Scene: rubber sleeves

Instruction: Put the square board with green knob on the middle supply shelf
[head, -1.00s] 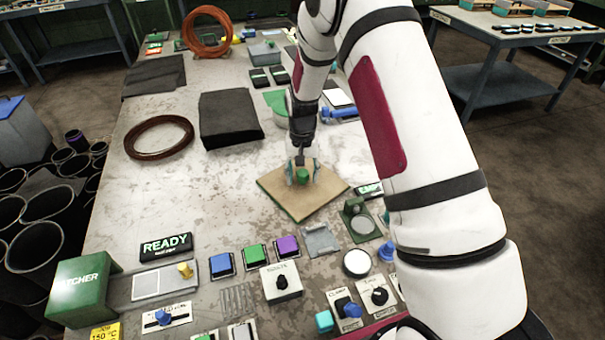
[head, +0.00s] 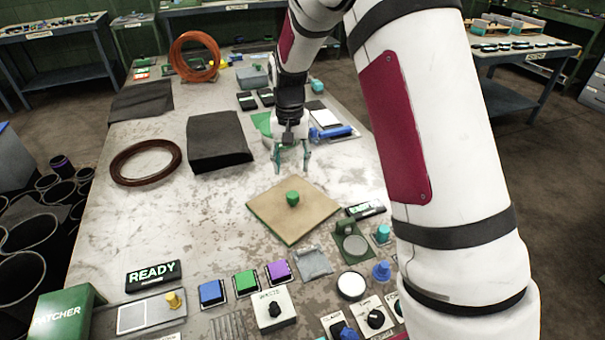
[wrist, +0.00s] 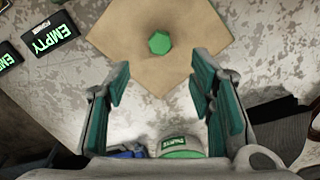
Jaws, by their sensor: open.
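The square board (head: 268,212) is tan and lies flat on the worn metal table, with a green knob (head: 292,198) standing at its middle. My gripper (head: 291,172) is open and empty, behind the board and above the table in the head view. In the wrist view the board (wrist: 120,45) and its green knob (wrist: 160,42) lie beyond the spread fingertips of my gripper (wrist: 162,85). Nothing is between the fingers. I cannot make out which place is the middle supply shelf.
A black folded sheet (head: 218,140) and a brown ring (head: 146,163) lie left of the board. Coloured buttons (head: 246,283), a knob box (head: 273,309) and a round-windowed green stand (head: 352,243) line the near side. Bare table lies left of the board.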

